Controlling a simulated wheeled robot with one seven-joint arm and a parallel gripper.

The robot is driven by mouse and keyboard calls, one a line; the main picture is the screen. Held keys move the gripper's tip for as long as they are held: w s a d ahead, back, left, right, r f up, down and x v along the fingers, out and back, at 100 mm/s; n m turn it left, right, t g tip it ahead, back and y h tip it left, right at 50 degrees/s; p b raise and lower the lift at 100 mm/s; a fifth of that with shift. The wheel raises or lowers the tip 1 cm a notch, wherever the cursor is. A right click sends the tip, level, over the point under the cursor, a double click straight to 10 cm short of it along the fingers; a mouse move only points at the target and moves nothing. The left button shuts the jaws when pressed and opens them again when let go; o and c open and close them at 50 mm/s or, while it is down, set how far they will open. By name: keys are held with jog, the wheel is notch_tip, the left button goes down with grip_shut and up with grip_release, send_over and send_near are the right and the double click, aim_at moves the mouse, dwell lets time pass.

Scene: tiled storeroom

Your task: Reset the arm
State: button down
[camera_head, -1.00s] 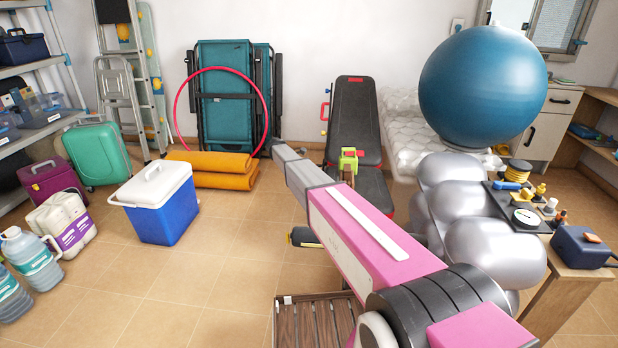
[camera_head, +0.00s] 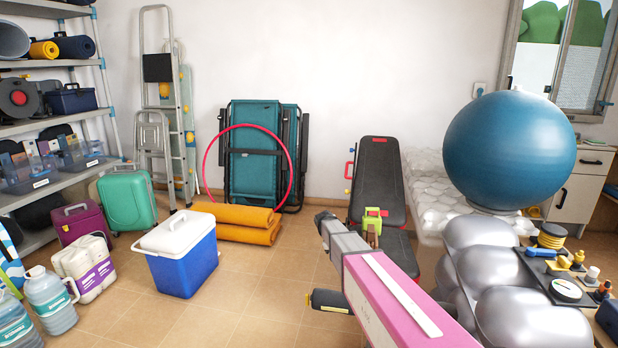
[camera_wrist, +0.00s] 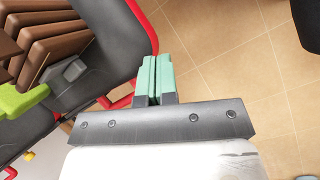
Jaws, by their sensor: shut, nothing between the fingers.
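My gripper (camera_wrist: 155,77) shows in the wrist view as two green fingers pressed together, with nothing between them. It hangs beside the red-framed black bench, with tiled floor to its right. In the head view my pink arm (camera_head: 385,300) reaches forward from the lower right, over the floor in front of the bench. I cannot make out the fingers in that view.
The black bench (camera_head: 378,180) carries a green object (camera_head: 372,215). A blue cooler (camera_head: 185,268) stands at left. Floor (camera_head: 245,315) between cooler and arm is clear.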

jog(key=s+d+m+y, duration=0.1)
jog(key=s, duration=0.4)
jog(key=s+d+m, duration=0.1)
jog(key=s+m, duration=0.1)
jog(key=s, duration=0.3)
jog(key=s+d+m+y, duration=0.1)
jog(key=s+d+m, duration=0.1)
jog(key=s, duration=0.3)
jog(key=shift+s+r+y, duration=0.25)
jog(key=shift+r+y, duration=0.05)
jog(key=shift+r, duration=0.1)
jog(key=s+d+r+m+t+y, duration=0.1)
jog(key=s+m, duration=0.4)
jog(key=s, duration=0.6)
jog(key=shift+s+d+r+y, duration=0.15)
jog(key=shift+r+y, duration=0.15)
jog(key=shift+y, duration=0.3)
